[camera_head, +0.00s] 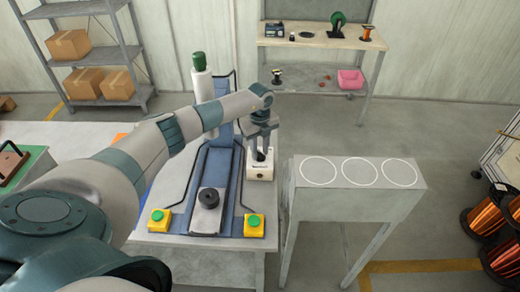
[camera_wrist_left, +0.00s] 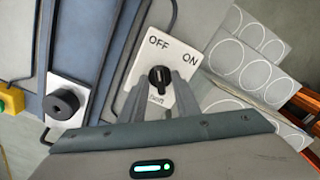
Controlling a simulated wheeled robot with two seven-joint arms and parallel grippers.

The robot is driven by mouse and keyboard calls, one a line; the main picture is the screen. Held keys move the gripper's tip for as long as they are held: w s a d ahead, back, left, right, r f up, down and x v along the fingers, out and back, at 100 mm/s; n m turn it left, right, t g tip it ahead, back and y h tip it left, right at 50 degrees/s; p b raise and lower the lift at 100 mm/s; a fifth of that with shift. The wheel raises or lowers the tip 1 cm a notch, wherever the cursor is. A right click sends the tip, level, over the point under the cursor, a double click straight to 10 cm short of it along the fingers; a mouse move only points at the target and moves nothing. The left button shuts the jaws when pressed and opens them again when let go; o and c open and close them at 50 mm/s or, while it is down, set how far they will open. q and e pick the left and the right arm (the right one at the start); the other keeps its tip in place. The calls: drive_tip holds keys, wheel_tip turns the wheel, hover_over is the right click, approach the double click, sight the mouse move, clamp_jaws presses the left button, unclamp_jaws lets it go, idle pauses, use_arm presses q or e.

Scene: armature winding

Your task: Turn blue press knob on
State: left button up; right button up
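The blue press (camera_head: 222,165) stands on a table in the middle of the head view. At its right side is a white switch box (camera_head: 260,174), which also shows in the left wrist view (camera_wrist_left: 138,72) with the words OFF and ON. Its knob (camera_wrist_left: 159,77) is black, and its ridge looks turned toward OFF. My left gripper (camera_head: 260,143) is above the box, pointing down. In the left wrist view its fingers (camera_wrist_left: 158,92) are apart, one on each side of the knob; I cannot tell whether they touch it. My right gripper is not in view.
Two yellow boxes with green buttons (camera_head: 159,219) (camera_head: 254,225) sit at the press's front corners. A black round part (camera_head: 209,197) is on the press's front plate. A grey stand (camera_head: 350,195) with white circles is close on the right. Copper spools (camera_head: 490,235) are farther right.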

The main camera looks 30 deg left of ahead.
use_arm(q)
clamp_jaws()
drive_tip(key=shift+w+f+m+b, duration=0.1)
drive_tip(key=shift+f+m+b, duration=0.05)
drive_tip(key=shift+m+b, duration=0.95)
drive_tip(key=m+b, duration=0.7)
drive_tip(key=shift+m, duration=0.4)
drive_tip(key=shift+r+m+b, duration=0.2)
drive_tip(key=shift+m+b, duration=1.35)
drive_tip(key=shift+m, duration=0.45)
